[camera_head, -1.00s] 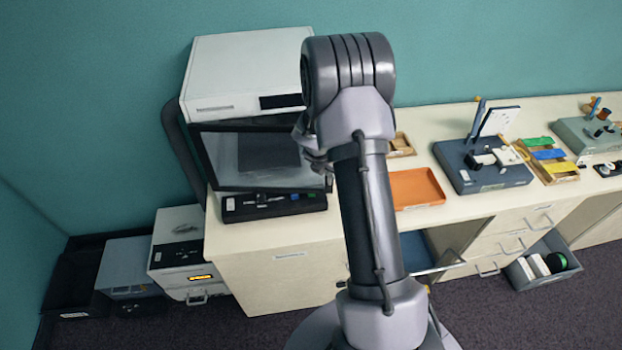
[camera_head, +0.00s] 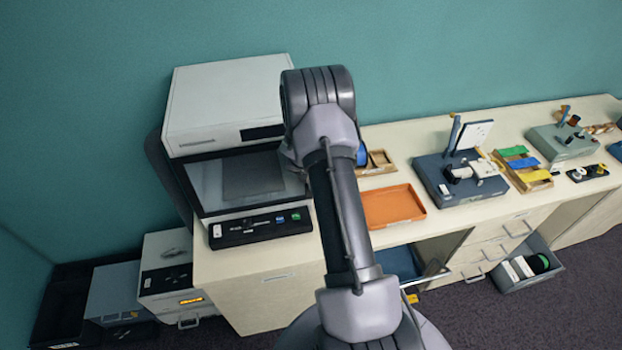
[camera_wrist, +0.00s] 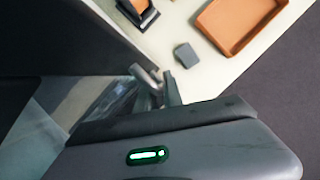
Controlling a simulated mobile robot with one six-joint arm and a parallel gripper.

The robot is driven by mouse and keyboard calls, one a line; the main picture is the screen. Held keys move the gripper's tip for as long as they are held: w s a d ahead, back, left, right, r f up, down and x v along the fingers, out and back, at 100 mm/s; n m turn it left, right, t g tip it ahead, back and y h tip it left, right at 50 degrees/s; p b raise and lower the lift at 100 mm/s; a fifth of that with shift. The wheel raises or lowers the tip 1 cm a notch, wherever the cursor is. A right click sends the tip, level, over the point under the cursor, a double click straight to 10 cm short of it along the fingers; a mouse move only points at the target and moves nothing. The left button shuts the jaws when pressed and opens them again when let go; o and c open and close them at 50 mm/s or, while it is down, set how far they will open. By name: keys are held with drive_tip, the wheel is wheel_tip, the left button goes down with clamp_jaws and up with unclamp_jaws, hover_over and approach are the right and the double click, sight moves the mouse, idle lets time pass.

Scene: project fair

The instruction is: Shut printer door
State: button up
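The printer (camera_head: 235,90) is a white box with a dark-framed, see-through front door (camera_head: 212,185) below its top. In the head view the door's lower edge lies close to the back of the black control panel (camera_head: 262,226). I cannot tell whether it is fully shut. My gripper (camera_wrist: 158,88) shows small in the wrist view, its metal fingers beside the see-through panel. I cannot tell whether they touch it or how far apart they are. In the head view my arm covers the gripper and the door's right edge.
An orange tray (camera_head: 393,207) lies on the counter right of my arm, with a wooden tray (camera_head: 377,164) behind it. A blue-grey device (camera_head: 463,190) stands farther right. Bare counter shows between these things.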

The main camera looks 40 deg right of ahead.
drive_tip(key=shift+o, duration=0.6)
drive_tip(key=shift+w+d+r, duration=0.1)
drive_tip(key=shift+w+r, duration=0.05)
drive_tip(key=shift+w, duration=0.05)
drive_tip(key=p+v, duration=0.2)
drive_tip(key=v, duration=1.5)
drive_tip(key=shift+s+r, duration=0.15)
drive_tip(key=shift+r, duration=0.05)
drive_tip(key=s+a+f+m+t+y+b, duration=0.1)
drive_tip(key=s+a+f+m+y+b, duration=0.1)
drive_tip(key=s+a+f+m+b, duration=0.3)
drive_tip(key=s+a+f+m+t+y+b, duration=0.1)
drive_tip(key=s+a+f+m+b, duration=0.3)
drive_tip(key=s+a+m+b, duration=0.5)
drive_tip(key=s+a+f+m+t+y+b, duration=0.1)
drive_tip(key=s+a+f+m+y+b, duration=0.2)
drive_tip(key=a+m+b, duration=1.1)
drive_tip(key=s+a+f+b, duration=0.2)
drive_tip(key=s+a+b, duration=0.2)
drive_tip(key=b, duration=0.3)
drive_tip(key=shift+f+t, duration=0.3)
drive_tip(key=shift+t, duration=0.1)
